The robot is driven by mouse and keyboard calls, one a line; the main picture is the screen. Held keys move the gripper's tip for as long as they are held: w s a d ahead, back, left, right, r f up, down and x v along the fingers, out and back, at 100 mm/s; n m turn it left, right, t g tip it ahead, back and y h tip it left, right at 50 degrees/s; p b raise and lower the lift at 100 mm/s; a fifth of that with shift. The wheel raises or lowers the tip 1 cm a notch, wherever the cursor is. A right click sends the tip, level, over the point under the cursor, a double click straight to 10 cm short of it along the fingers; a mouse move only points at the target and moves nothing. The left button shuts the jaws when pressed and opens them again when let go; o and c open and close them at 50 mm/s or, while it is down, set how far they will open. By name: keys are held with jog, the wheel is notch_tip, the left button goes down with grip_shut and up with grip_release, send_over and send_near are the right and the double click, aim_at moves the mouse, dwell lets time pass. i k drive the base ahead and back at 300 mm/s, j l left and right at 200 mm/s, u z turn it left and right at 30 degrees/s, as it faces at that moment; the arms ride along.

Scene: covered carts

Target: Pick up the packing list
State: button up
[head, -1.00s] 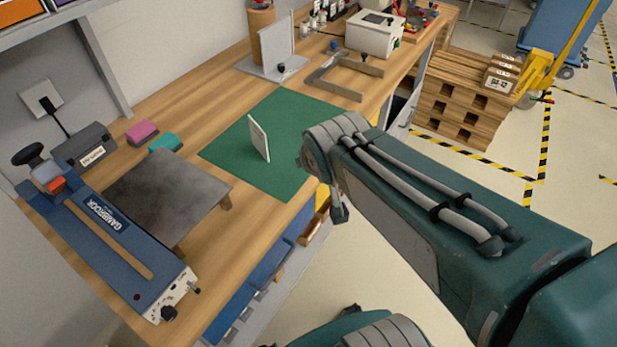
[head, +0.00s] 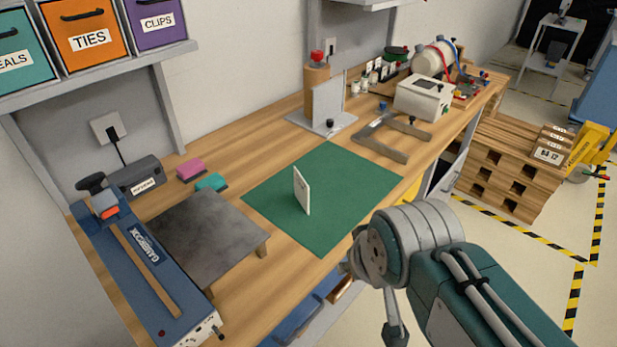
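A small white card (head: 301,190) stands upright, seen nearly edge-on, on the green mat (head: 345,172) on the wooden bench. It may be the packing list; no writing on it is readable from here. My arm reaches in from the lower right, and its rounded grey joint is to the right of and in front of the card, over the bench's front edge. My gripper is mostly hidden behind this joint; its fingers cannot be made out. Nothing of mine touches the card.
A dark metal plate stand (head: 205,235) and a blue sealer (head: 145,270) are left of the mat. A grey bracket (head: 392,137), an upright plate on a base (head: 328,105) and a white box (head: 424,98) stand behind it. The mat around the card is clear.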

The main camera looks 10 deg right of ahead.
aim_at(301, 188)
jog(key=i+l+u, duration=0.15)
jog(key=l+u, duration=0.25)
jog(key=i+l+u, duration=0.15)
jog(key=l+u, duration=0.95)
jog(key=i+l, duration=0.05)
